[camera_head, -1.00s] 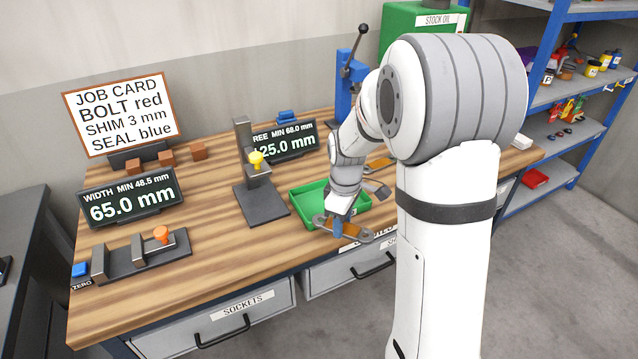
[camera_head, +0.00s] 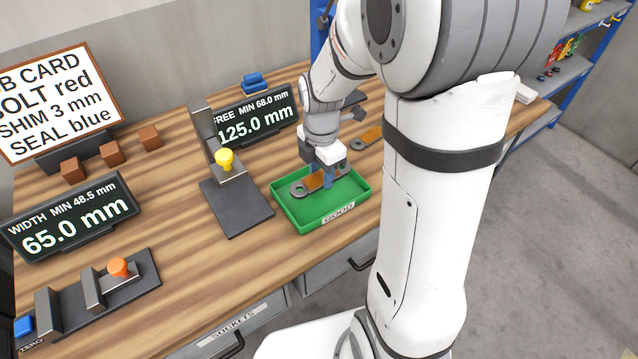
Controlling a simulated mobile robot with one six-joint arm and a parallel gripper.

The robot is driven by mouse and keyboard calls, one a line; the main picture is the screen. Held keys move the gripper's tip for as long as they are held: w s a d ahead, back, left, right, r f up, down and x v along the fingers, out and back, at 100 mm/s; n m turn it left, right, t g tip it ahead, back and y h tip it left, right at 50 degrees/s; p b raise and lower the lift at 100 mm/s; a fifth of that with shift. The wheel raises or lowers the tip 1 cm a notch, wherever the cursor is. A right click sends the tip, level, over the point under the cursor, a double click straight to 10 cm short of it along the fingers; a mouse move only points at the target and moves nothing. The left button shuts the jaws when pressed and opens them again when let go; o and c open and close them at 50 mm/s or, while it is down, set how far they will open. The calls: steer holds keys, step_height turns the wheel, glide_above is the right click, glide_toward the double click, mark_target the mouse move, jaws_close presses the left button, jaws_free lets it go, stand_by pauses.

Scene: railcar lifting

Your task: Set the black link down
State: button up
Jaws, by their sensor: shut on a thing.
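My gripper (camera_head: 328,180), with blue fingertips, is shut on a flat link (camera_head: 304,189). The link has dark grey ringed ends and an orange-brown middle. I hold it nearly level over the green tray (camera_head: 298,228) labelled GOOD, low between its walls. I cannot tell whether the link touches the tray floor. My fingers hide part of the link's right half. No other link shows in the tray.
Another orange-brown link (camera_head: 368,137) lies on the bench behind the tray, partly behind my arm. A dark gauge stand (camera_head: 236,208) with a yellow knob is left of the tray. The width gauge (camera_head: 120,285) is further left. Bare wood lies between them.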

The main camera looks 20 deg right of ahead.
mark_target(322, 197)
steer(key=shift+s+d+f, duration=0.1)
steer(key=shift+f, duration=2.7)
steer(key=shift+f, duration=0.15)
steer(key=o, duration=1.3)
steer(key=shift+o, duration=0.2)
